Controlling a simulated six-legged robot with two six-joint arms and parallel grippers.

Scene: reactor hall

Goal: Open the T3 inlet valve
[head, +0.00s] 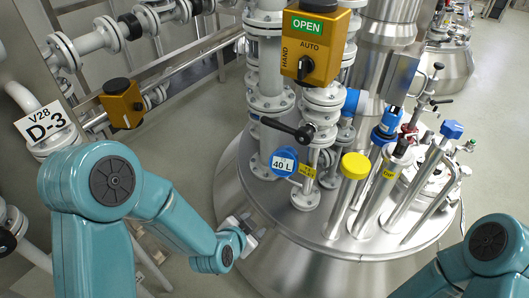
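No label reading T3 is legible. A yellow valve actuator box (315,42) stands on the pipework above the steel vessel; its green sign reads OPEN, and a black selector (305,68) sits between the words HAND and AUTO. Below it, a black lever handle (288,129) sticks out to the left from the piping. A blue round tag marked 40 L (284,162) hangs beneath the lever. My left gripper (251,230) is over the vessel's left rim, below and left of the lever, empty, with its fingers apart. My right arm shows at the lower right; its gripper is out of view.
The steel vessel (300,262) carries upright pipes, a yellow-capped tube (355,166) and a blue-capped tube (451,130). At left are a pipe rack with a smaller yellow box (122,103) and a V28 D-3 sign (44,121). Grey floor (200,150) lies open between.

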